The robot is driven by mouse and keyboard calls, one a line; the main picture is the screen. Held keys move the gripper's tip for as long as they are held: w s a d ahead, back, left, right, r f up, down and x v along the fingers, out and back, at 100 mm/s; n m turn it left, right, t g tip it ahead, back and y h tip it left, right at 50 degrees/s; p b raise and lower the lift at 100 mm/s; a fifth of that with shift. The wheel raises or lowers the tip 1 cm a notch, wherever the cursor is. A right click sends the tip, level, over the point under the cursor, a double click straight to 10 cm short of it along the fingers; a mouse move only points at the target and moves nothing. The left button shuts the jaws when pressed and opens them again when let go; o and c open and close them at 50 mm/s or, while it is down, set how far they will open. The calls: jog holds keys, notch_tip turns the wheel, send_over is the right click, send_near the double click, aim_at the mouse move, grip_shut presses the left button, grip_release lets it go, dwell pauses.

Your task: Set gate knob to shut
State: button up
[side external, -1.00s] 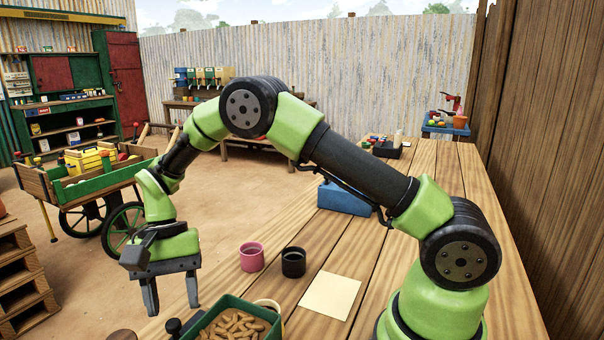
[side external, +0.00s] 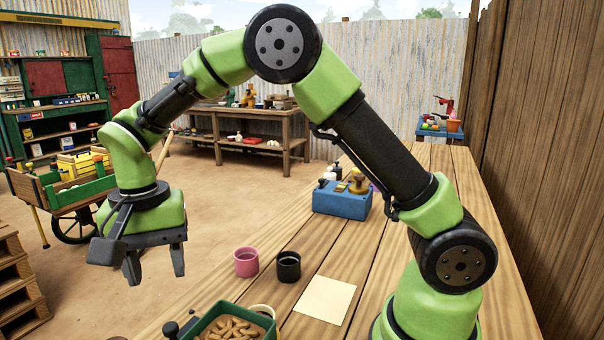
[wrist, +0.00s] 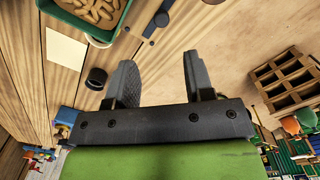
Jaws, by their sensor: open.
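A black knob (side external: 170,329) stands at the left of a green tray (side external: 214,323) of peanuts, at the bottom edge of the side view. My gripper (side external: 156,278) is open and empty, pointing down, above and to the left of the tray in the side view. In the wrist view its fingers (wrist: 158,62) are apart with nothing between them.
A pink cup (side external: 246,262) and a black cup (side external: 288,267) stand on the wooden table behind the tray. A blank sheet (side external: 325,300) lies to their right. A blue box (side external: 342,202) with small knobs on top stands farther back. A cart (side external: 62,195) stands at left.

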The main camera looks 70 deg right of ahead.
aim_at(171, 325)
notch_tip(171, 325, down, 10)
jog(key=shift+s+a+r, duration=0.1)
jog(key=shift+s, duration=0.05)
jog(key=shift+d, duration=0.85)
jog(key=shift+d+r, duration=0.2)
jog(key=shift+d, duration=0.45)
jog(key=s+d+r+n+t, duration=0.1)
jog(key=s+r, duration=0.1)
jog(key=r, duration=0.6)
jog(key=s+r+t, duration=0.1)
jog(key=s+r, duration=0.1)
jog(key=r, duration=0.6)
jog(key=s+d+r+n+t+y, duration=0.1)
jog(key=s+r+t, duration=0.1)
jog(key=s, duration=0.4)
jog(key=s+d+r+n+t, duration=0.2)
jog(key=s+r+t, duration=0.1)
jog(key=s, duration=0.4)
jog(key=shift+s+d+r+n+y, duration=0.2)
jog(key=shift+s+r+n+y, duration=0.15)
jog(key=shift+r, duration=0.2)
jog(key=shift+w, duration=0.15)
